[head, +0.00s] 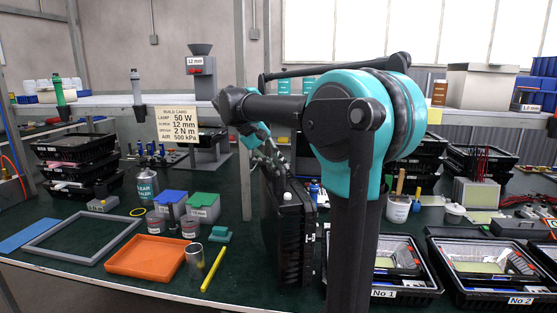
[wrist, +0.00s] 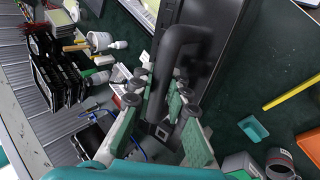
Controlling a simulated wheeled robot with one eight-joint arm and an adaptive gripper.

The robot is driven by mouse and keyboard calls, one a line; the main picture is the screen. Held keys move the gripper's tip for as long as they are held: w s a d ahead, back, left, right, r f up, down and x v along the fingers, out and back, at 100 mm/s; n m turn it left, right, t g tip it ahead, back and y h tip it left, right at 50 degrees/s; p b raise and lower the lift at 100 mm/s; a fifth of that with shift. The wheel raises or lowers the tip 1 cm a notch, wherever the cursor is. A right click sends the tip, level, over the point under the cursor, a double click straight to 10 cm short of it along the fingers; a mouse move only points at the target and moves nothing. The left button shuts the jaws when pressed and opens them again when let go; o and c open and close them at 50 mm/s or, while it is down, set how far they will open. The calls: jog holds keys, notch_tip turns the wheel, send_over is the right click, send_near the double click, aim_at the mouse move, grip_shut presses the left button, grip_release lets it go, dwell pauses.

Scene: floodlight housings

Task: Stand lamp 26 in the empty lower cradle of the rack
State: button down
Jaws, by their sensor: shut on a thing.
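A black floodlight housing (head: 290,235) stands upright, or nearly so, over the green bench in the head view; I cannot tell whether it touches the bench. No number shows on it, so I cannot confirm it is lamp 26. In the wrist view its dark body (wrist: 222,50) runs away from my gripper (wrist: 160,105), with a curved black handle (wrist: 182,42) between the fingers. My gripper is shut on this handle. In the head view my gripper (head: 272,158) is above the housing, partly hidden by my arm.
Black trays marked No 1 (head: 405,291) and No 2 (head: 497,295) are at the right, holding lamp parts. An orange tray (head: 147,257), a grey frame (head: 80,238) and a yellow stick (head: 214,269) lie at left. A build card (head: 177,126) stands behind.

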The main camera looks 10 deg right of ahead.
aim_at(278, 182)
jog(key=shift+f, duration=1.95)
jog(key=c, duration=1.5)
grip_release()
